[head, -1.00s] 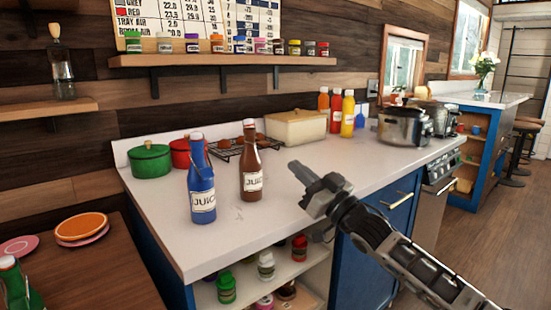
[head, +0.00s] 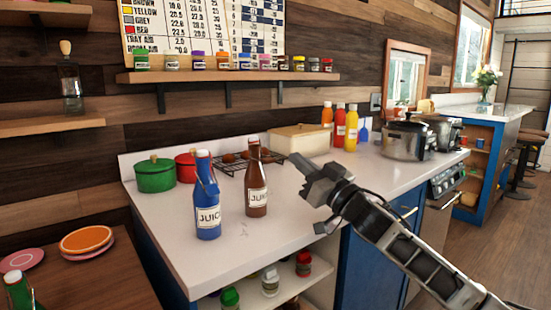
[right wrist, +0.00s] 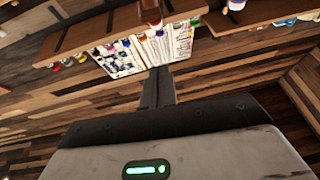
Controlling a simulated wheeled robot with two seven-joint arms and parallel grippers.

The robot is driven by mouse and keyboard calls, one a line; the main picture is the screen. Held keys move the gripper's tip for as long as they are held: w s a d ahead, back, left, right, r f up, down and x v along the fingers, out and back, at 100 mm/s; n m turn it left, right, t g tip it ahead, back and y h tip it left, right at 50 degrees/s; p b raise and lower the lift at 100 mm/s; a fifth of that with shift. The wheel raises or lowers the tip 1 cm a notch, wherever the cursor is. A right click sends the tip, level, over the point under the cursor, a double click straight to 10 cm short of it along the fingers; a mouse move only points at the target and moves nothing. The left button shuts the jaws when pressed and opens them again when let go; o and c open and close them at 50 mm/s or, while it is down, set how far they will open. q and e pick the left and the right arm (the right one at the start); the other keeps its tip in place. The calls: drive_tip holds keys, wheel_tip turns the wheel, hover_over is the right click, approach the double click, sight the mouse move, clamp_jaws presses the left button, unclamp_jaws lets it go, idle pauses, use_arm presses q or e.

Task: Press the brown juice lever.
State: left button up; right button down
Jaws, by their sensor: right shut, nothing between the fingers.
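The brown juice bottle (head: 257,190) stands upright on the white counter in the head view, with a white label and a narrow neck. I cannot make out a separate lever on it. A blue juice bottle (head: 208,212) stands just left of it. My right gripper (head: 299,164) is shut and empty. In the picture it is right of the brown bottle, about level with its upper part, with a gap between. In the right wrist view the closed fingers (right wrist: 158,88) point toward the wall chart. My left gripper is not in view.
The white counter (head: 250,255) has bare room in front of the bottles. Behind are a green pot (head: 155,175), a red pot (head: 186,167), a wire rack (head: 232,162) and a beige box (head: 297,138). A spice shelf (head: 230,76) hangs above.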

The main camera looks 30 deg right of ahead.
wheel_tip(320, 180, up, 4)
drive_tip(key=f+p, duration=0.1)
drive_tip(key=p, duration=0.1)
hover_over(268, 160)
drive_tip(key=s+d, duration=0.1)
drive_tip(key=s, duration=0.1)
use_arm(q)
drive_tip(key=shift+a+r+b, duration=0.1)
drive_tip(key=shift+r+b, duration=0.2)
drive_tip(key=shift+b, duration=0.05)
use_arm(e)
wheel_tip(268, 160, down, 4)
drive_tip(key=shift+r, duration=0.1)
